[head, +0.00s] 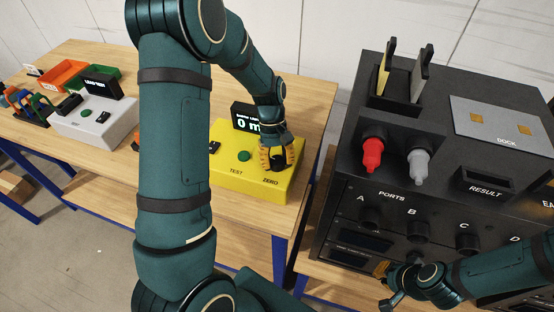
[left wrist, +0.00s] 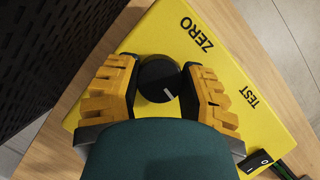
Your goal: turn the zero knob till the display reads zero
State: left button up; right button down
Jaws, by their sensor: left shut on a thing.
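The yellow box (head: 225,180) with TEST and ZERO labels stands on the wooden table. Its display (head: 243,118) shows "0 m", with the rest of the reading hidden behind my left arm. My left gripper (head: 278,157) points down over the ZERO corner. In the left wrist view, the black zero knob (left wrist: 158,80) sits between its yellow fingers, and the gripper is shut on it. The knob's white mark points to the lower right in that view. My right gripper (head: 382,270) is low by the black rack, mostly hidden; its jaw state is unclear.
The black rack (head: 345,150) stands at the right with a red plug (head: 372,154), a grey plug (head: 418,166) and ports. A green button (head: 243,156) is on the yellow box. A white device (head: 95,130), an orange bin (head: 62,75) and a green bin (head: 103,72) stand farther left.

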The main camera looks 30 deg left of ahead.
pick_arm(q)
jog(key=shift+s+f, duration=0.1)
jog(key=o, duration=1.2)
jog(key=v, duration=1.2)
